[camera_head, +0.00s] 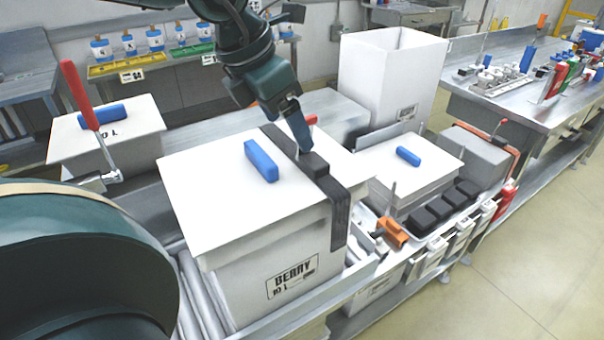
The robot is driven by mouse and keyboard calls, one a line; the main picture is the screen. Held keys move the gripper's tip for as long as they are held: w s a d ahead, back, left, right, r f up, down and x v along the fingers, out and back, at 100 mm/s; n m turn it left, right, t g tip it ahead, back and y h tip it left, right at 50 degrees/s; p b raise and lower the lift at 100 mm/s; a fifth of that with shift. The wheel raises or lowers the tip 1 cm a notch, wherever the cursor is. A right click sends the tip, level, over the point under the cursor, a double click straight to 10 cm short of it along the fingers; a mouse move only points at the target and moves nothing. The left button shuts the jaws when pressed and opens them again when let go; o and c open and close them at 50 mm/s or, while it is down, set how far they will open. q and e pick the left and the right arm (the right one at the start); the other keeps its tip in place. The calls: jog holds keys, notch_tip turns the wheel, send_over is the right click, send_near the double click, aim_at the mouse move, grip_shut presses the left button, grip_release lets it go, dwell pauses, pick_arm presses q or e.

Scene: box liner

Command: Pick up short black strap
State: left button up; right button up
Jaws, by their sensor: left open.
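A black strap (338,212) lies across the white lid of the BERRY box and hangs down its right side. A raised black block (314,165) sits on the strap on top of the lid. My left gripper (303,148) points down just above this block, with its fingers open. From this angle I cannot tell whether the fingertips touch it. Several black blocks (438,208), perhaps rolled straps, lie in a row in a tray to the right. My right gripper is not in view.
The BERRY box (236,284) stands on rollers, with a blue handle (261,161) on its lid. A red-handled clamp (80,95) stands at left. A tall open white box (388,80) is behind. An orange item (392,231) lies by the tray. Floor at lower right is clear.

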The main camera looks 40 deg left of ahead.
aim_at(307, 160)
pick_arm(q)
jog(key=b+x, duration=0.1)
jog(key=x, duration=0.2)
jog(key=b+x, duration=0.1)
jog(key=x, duration=0.3)
jog(key=shift+w+d+f, duration=0.15)
jog(key=shift+d+f, duration=0.05)
jog(key=shift+d, duration=0.05)
jog(key=c, duration=1.4)
